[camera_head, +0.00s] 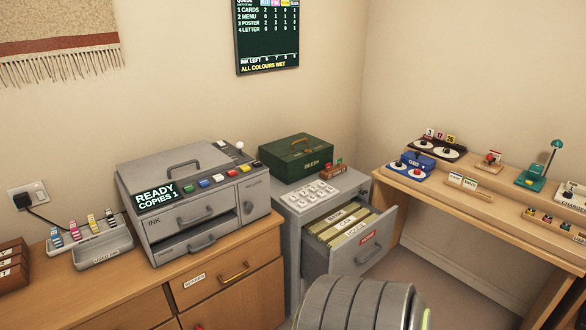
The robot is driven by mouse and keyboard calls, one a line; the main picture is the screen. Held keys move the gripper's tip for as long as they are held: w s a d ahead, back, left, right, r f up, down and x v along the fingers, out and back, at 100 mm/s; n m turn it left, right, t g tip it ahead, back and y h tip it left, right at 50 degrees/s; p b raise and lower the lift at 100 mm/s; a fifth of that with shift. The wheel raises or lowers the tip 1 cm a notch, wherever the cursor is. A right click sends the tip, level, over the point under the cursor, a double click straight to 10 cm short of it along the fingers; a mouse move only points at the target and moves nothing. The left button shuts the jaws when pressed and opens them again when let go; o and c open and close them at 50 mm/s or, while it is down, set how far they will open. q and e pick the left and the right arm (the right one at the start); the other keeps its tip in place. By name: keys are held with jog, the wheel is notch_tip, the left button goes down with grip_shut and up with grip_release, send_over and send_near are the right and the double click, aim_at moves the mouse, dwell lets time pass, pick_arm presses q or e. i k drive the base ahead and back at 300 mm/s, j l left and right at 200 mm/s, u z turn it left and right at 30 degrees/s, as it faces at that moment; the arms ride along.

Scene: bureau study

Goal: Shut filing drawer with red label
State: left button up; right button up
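The filing drawer (341,263) with the red label (368,237) stands pulled out of the grey filing cabinet (288,225), right of centre. Its front faces the lower right and has a metal handle (369,254) below the label. Tan folders (338,222) with white tabs stand upright inside it. The lower part of the drawer and cabinet is partly hidden by a grey ribbed shape. Neither of my grippers is clearly in view.
The grey ribbed shape (350,304) rises at the bottom, in front of the drawer; I cannot tell what it is. A wooden cabinet (215,268) with a grey printer (192,195) stands left. A wooden desk (455,200) stands right. Bare floor (425,275) shows between drawer and desk.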

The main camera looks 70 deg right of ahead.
aim_at(349, 239)
jog(key=z, duration=2.8)
